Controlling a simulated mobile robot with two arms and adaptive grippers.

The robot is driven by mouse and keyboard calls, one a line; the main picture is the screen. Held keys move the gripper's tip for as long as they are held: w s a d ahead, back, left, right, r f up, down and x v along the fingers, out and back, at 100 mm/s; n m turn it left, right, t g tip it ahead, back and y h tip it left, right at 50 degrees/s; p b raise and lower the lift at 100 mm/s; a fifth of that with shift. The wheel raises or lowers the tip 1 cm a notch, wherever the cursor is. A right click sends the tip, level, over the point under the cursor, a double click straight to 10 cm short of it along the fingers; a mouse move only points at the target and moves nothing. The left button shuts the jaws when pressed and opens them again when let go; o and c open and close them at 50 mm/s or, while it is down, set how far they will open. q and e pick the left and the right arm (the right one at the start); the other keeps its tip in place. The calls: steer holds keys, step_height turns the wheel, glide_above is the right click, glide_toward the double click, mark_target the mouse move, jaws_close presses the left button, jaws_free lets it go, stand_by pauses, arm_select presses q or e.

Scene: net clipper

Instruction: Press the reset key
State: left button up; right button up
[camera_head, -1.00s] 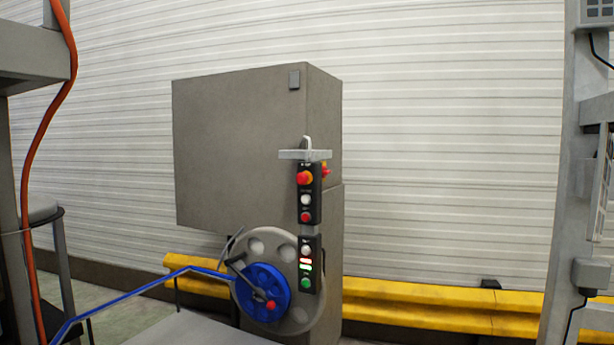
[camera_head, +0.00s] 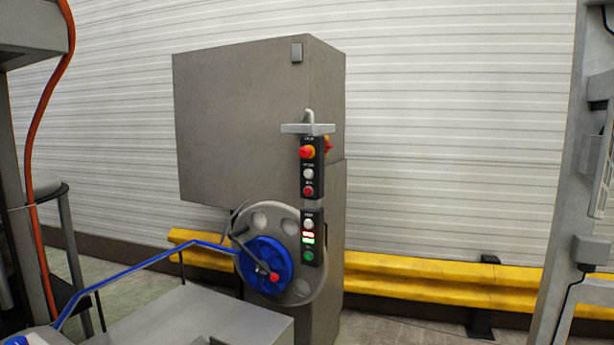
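A narrow black control panel in two boxes hangs on the front edge of the grey cabinet (camera_head: 250,125). The lower box (camera_head: 319,243) carries a white button (camera_head: 308,224), lit red and green indicators (camera_head: 308,237) and a green button (camera_head: 308,256). The small labels are too blurred to read, so I cannot tell which is the reset key. Neither gripper shows.
A grey reel with a blue hub (camera_head: 264,264) sits left of the lower box. A blue bar (camera_head: 150,262) runs left from it above a grey table (camera_head: 190,320). A yellow guard rail (camera_head: 420,280) runs behind. A grey post (camera_head: 567,180) stands at right.

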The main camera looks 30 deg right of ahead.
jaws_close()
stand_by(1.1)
